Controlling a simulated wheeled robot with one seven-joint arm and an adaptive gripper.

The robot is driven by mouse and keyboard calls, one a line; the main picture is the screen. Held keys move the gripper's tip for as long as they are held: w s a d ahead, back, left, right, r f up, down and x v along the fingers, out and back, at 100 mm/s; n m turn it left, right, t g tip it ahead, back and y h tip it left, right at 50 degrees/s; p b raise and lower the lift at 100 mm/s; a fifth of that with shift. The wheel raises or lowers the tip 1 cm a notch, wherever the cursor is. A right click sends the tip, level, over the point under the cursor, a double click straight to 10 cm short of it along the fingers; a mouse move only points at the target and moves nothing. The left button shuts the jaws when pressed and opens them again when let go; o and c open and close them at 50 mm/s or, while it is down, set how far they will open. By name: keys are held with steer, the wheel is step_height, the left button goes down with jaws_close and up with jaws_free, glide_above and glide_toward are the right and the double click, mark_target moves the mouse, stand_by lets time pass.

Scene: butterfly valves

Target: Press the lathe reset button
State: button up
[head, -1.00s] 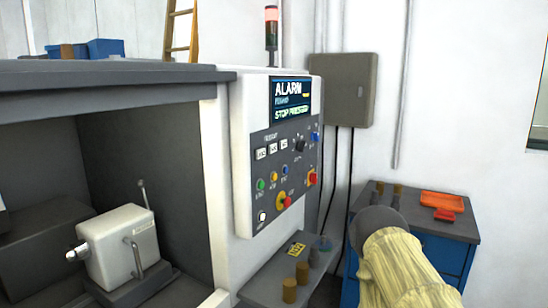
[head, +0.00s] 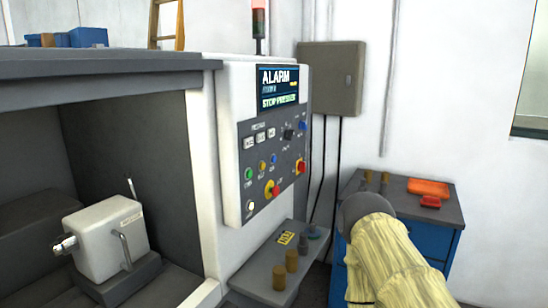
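The lathe's control panel (head: 283,155) is white and grey and stands upright at the middle of the head view. Its screen (head: 278,88) reads ALARM, with a line below that seems to say stop pressed. The small labels are too blurred to tell which is reset. My gripper's fingers do not show; only part of my arm in a yellow sleeve appears at lower right, apart from the panel.
A shelf (head: 262,272) with several small cylinders juts out below the panel. A blue cabinet (head: 452,247) carrying an orange tray (head: 428,187) stands at right. A grey wall box (head: 331,78) hangs behind. The lathe's open bay (head: 125,135) is at left.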

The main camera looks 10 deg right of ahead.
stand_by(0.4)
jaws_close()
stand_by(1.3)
